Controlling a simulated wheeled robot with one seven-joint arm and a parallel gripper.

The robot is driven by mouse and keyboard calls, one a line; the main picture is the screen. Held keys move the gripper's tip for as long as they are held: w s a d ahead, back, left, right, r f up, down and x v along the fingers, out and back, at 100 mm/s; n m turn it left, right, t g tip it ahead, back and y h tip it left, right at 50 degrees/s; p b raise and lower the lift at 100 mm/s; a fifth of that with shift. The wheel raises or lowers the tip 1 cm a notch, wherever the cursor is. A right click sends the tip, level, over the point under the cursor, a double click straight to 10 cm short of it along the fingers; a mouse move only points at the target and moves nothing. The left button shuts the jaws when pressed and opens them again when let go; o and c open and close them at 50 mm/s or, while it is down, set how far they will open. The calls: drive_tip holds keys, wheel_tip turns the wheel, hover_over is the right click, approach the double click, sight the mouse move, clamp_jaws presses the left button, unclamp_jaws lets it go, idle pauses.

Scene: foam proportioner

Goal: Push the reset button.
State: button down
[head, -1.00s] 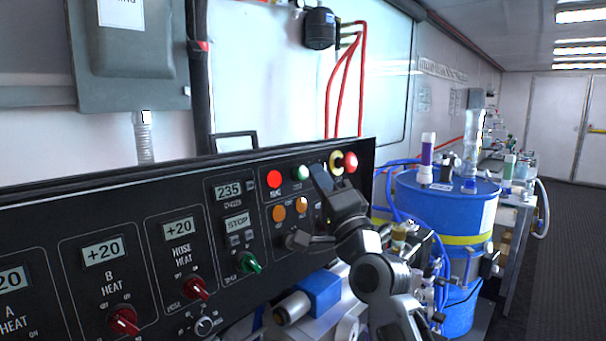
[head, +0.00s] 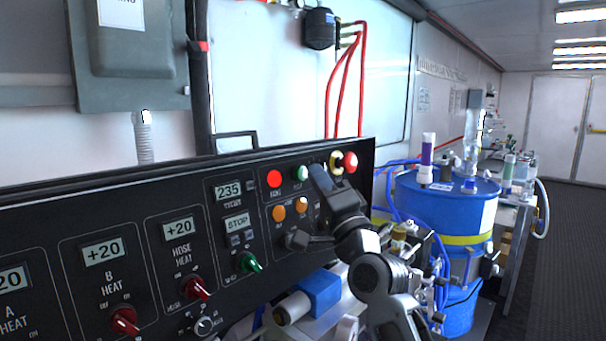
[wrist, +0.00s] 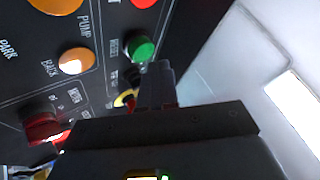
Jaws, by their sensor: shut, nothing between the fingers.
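The green button (head: 300,173) is in the upper row of the black control panel, right of a red button (head: 275,179). My gripper hides part of the panel.
A red mushroom button (head: 350,162) with a yellow ring is right of my fingertips. Two orange buttons (head: 279,213) (head: 301,204) sit below the upper row. A blue drum (head: 440,210) stands right of the panel. Hoses and fittings crowd below my arm.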

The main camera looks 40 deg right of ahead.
drive_tip(key=shift+w, duration=0.3)
drive_tip(key=shift+w+f, duration=0.15)
drive_tip(key=shift+w, duration=0.25)
idle(0.7)
idle(0.4)
drive_tip(key=shift+s, duration=0.8)
drive_tip(key=shift+s+d+r, duration=0.1)
drive_tip(key=shift+s+r, duration=0.1)
drive_tip(key=shift+s, duration=0.65)
drive_tip(key=shift+s+a+r, duration=0.1)
drive_tip(key=shift+s+r, duration=0.1)
drive_tip(key=shift+s, duration=0.6)
drive_tip(key=shift+s+d+r, duration=0.1)
drive_tip(key=shift+s+r, duration=0.1)
drive_tip(key=shift+s, duration=0.65)
